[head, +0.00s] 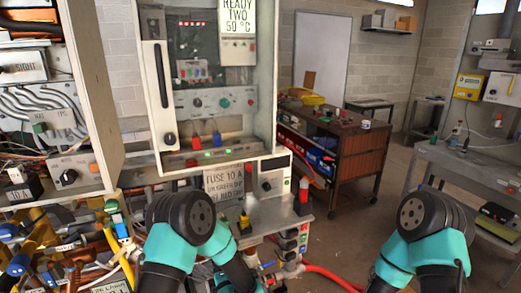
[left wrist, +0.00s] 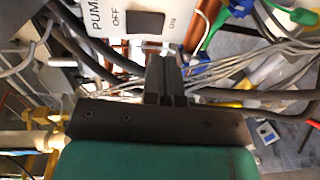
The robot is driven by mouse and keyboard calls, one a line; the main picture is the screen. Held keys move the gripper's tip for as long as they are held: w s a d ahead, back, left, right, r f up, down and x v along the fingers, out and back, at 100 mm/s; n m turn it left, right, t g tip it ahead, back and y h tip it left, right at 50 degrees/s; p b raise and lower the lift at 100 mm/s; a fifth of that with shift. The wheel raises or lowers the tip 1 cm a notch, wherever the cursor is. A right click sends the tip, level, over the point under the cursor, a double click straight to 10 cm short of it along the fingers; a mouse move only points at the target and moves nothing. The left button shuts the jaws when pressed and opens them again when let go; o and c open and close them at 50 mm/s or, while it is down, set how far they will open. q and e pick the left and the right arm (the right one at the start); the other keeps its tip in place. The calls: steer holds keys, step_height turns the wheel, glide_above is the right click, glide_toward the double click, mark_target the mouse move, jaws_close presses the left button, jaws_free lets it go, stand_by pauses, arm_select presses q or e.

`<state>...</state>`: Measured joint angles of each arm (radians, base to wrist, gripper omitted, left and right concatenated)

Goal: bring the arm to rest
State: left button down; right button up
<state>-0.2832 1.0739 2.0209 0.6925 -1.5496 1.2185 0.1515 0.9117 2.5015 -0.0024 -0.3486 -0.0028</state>
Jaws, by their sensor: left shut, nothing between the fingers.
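My left gripper (left wrist: 166,78) shows in the left wrist view with its dark fingers together and nothing between them. It is in front of a white panel marked PUMP, OFF and ON, with a dark rocker switch (left wrist: 145,22). Cables and pipes lie around the fingers; I cannot tell whether any touch them. In the head view my left arm (head: 190,225) comes up at the bottom centre-left and my right arm (head: 425,225) at the bottom right. Neither gripper can be made out there.
An open heater cabinet (head: 215,100) with a READY TWO 50 °C sign (head: 238,18) stands at the centre-left. Another cabinet (head: 85,70) with cables is at the left. A brown wheeled cart (head: 355,160) and a grey bench (head: 480,170) stand behind. Floor between them is clear.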

arm_select(q)
steer(key=f+v, duration=0.1)
steer(key=v, duration=0.6)
steer(key=s+a+f+m+g+h, duration=0.8)
steer(key=s+f+m+g, duration=0.2)
steer(key=f+m, duration=0.3)
steer(key=shift+s+f+m, duration=0.25)
steer(key=shift+s+m, duration=0.6)
steer(key=shift+m, duration=0.35)
steer(key=shift+w+a, duration=0.1)
steer(key=shift+a, duration=0.05)
steer(key=w+d+r+n+t+y, duration=0.3)
steer(key=w+r+n+t, duration=0.2)
steer(key=w+n, duration=0.2)
steer(key=shift+w+d+r, duration=0.15)
steer(key=shift+w+r, duration=0.05)
steer(key=shift+w, duration=0.7)
